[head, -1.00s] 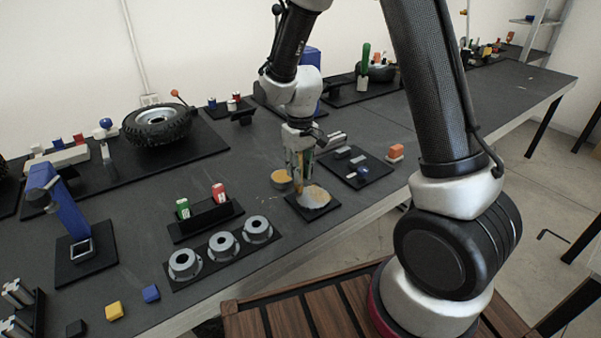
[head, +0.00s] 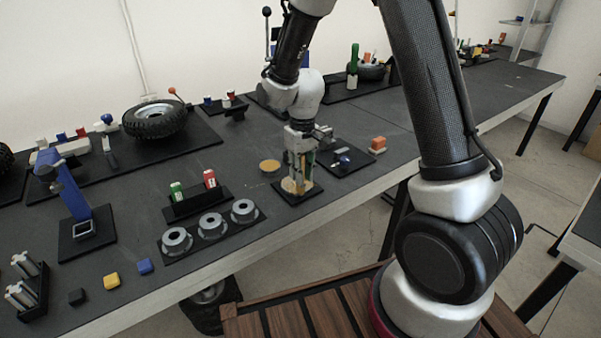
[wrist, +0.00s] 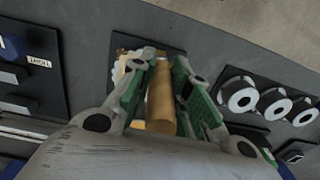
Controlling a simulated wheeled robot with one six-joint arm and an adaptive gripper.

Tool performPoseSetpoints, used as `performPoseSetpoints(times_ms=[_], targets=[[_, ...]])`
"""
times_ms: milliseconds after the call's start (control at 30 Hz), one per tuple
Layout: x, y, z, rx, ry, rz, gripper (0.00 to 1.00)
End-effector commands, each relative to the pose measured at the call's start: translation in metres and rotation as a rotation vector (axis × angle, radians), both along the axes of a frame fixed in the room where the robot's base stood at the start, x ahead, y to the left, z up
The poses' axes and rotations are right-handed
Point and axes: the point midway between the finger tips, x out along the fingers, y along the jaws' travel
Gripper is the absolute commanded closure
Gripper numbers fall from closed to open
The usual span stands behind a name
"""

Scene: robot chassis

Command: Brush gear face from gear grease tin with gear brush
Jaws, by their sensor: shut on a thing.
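My gripper (head: 299,170) is shut on the gear brush, whose tan wooden handle (wrist: 160,98) shows between the green-and-grey fingers in the wrist view. The gripper points down over the gear face (head: 290,186), a pale yellowish disc on a small black mat (head: 313,193). In the wrist view a pale toothed edge of the gear (wrist: 117,72) shows beside the left finger. The fingers and handle hide most of the gear. The bristles are hidden, so I cannot tell whether they touch it. The gear grease tin (head: 270,166), round with a yellow-brown top, stands just left of the gripper.
Several grey ring-shaped parts (head: 211,225) sit on a black plate at front left, with a rack (head: 197,203) holding green and red pieces behind them. A mat of small metal parts (head: 347,160) lies close right of the gripper. The bench's front edge is near.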

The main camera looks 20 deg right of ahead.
Motion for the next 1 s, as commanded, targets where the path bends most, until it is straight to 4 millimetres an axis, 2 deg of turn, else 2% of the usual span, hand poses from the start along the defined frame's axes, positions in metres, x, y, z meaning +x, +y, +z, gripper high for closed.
performPoseSetpoints(times_ms=[67, 700, 1000], targets=[[0.003, 0.0, 0.018, 0.003, -0.009, 0.0, 1.0], [0.007, -0.006, 0.073, 0.001, -0.005, -0.003, 1.0], [0.007, -0.007, 0.078, 0.0, -0.004, -0.004, 1.0]])
